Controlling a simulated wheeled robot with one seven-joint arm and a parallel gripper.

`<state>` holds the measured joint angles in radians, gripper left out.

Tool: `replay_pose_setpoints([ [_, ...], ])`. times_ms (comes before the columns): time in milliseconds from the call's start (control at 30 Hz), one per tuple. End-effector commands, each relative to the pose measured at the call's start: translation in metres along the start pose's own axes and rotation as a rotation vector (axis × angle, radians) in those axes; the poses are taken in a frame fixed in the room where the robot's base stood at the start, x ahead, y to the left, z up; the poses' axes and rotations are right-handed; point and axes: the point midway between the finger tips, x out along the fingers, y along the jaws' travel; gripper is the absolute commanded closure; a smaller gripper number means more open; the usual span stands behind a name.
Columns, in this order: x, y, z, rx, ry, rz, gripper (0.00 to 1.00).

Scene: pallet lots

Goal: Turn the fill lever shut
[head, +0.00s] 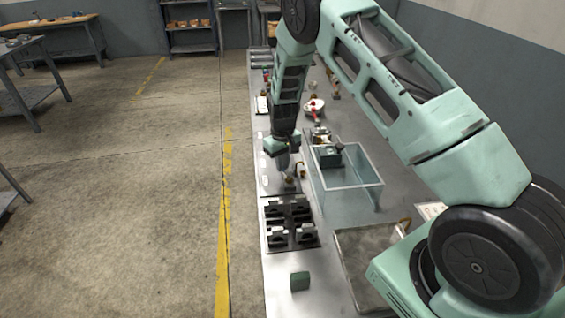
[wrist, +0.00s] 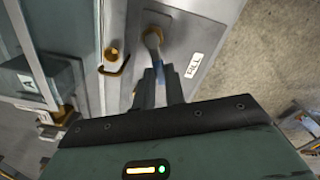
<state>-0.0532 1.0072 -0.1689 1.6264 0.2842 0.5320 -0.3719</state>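In the head view my gripper (head: 285,173) reaches down to the bench plate, and the lever there is mostly hidden by the fingers.
A brass hook-shaped fitting (wrist: 115,62) stands just left of the lever. A clear-walled tank (head: 347,190) is right of my gripper. The floor left of the bench is open.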

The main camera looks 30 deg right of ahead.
Motion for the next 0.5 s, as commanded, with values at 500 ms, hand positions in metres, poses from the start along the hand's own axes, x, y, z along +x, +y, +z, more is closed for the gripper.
replay_pose_setpoints([
  [500,0.002,0.014,0.002,0.362,0.002,0.0,1.0],
])
